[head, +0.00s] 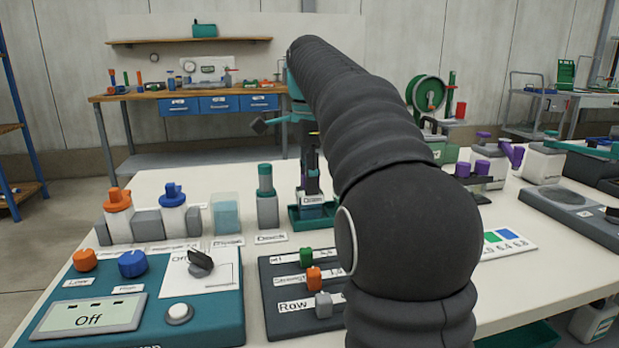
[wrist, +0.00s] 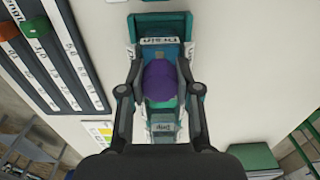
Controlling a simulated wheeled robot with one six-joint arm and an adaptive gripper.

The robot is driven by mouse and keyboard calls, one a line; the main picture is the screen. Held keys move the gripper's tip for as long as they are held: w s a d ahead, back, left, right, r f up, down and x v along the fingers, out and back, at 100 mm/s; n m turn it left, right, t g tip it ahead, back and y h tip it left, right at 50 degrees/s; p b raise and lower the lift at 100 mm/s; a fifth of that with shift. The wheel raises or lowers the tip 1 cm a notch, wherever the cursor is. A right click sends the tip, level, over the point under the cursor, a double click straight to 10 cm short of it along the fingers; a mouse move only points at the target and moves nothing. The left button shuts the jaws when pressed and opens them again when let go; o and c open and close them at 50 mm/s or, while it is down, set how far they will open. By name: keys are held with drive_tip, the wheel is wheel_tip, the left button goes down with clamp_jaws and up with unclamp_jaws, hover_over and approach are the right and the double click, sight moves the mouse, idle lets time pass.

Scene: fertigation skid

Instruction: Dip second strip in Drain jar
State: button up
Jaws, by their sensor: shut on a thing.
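My gripper (wrist: 160,82) points down over the Drain jar, with its fingers closed on either side of a small purple-topped piece (wrist: 160,76), which I take for the strip. A green part shows beside the purple. The Drain jar (head: 312,199) stands in a green tray (head: 299,222), its label facing me in the head view. The Drain label also shows upside down in the wrist view (wrist: 160,41). The strip's lower end is hidden, so I cannot tell whether it is in the jar. In the head view my arm and dark fingers cover most of the gripper.
A grey bottle with a green cap (head: 266,198) stands left of the tray behind a Dock label. A dark panel with coloured knobs (head: 290,287) lies nearer. A colour chart (head: 508,243) lies right. Purple-topped containers (head: 482,170) stand behind it.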

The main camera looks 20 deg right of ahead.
drive_tip(key=shift+r+p, duration=1.35)
drive_tip(key=shift+p, duration=0.15)
drive_tip(key=shift+w+r+p, duration=0.1)
drive_tip(key=shift+r+p, duration=0.25)
drive_tip(key=shift+r, duration=2.45)
